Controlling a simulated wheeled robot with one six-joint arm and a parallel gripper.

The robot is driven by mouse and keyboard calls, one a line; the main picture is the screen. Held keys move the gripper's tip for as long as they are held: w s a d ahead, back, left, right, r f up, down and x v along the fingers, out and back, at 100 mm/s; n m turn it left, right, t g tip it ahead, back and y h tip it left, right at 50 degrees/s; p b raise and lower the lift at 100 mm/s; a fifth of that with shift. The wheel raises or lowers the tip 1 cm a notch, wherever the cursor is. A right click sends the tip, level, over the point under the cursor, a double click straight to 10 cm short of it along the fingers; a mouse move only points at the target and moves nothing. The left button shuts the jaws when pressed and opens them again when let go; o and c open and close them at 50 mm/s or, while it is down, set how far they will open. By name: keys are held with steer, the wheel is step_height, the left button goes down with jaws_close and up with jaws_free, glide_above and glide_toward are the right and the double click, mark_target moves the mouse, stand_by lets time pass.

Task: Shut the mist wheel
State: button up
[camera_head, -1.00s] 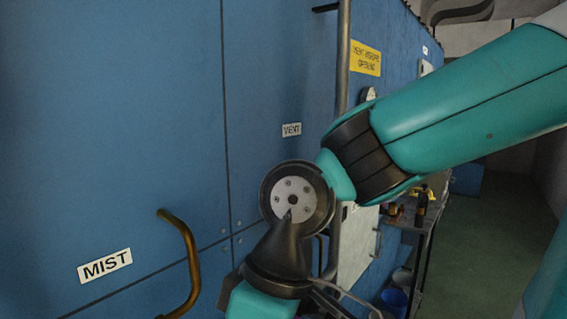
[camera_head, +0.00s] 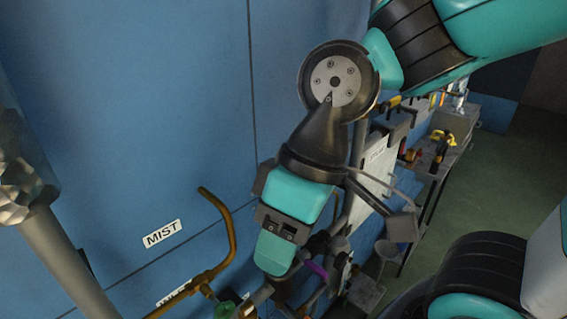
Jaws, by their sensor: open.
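The white MIST label (camera_head: 162,233) is on the blue wall at left. A bent brass pipe (camera_head: 229,240) runs below and right of it. A small green part (camera_head: 224,310) sits by the pipe at the bottom edge, partly cut off; I cannot tell whether it is the mist wheel. No whole wheel shows clearly. My gripper (camera_head: 272,254) hangs right of the brass pipe, in front of the wall, pointing down. It is open, though its fingertips are hard to make out. I see nothing held in it.
A second label (camera_head: 172,296) is partly hidden behind the pipe. A thick grey post (camera_head: 66,245) crosses the left side. Pipes and a purple part (camera_head: 316,269) crowd the space beside my gripper. A bench (camera_head: 436,160) with tools stands at right; the green floor (camera_head: 500,185) beyond is clear.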

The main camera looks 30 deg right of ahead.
steer(key=shift+r+p, duration=1.65)
steer(key=shift+r, duration=0.65)
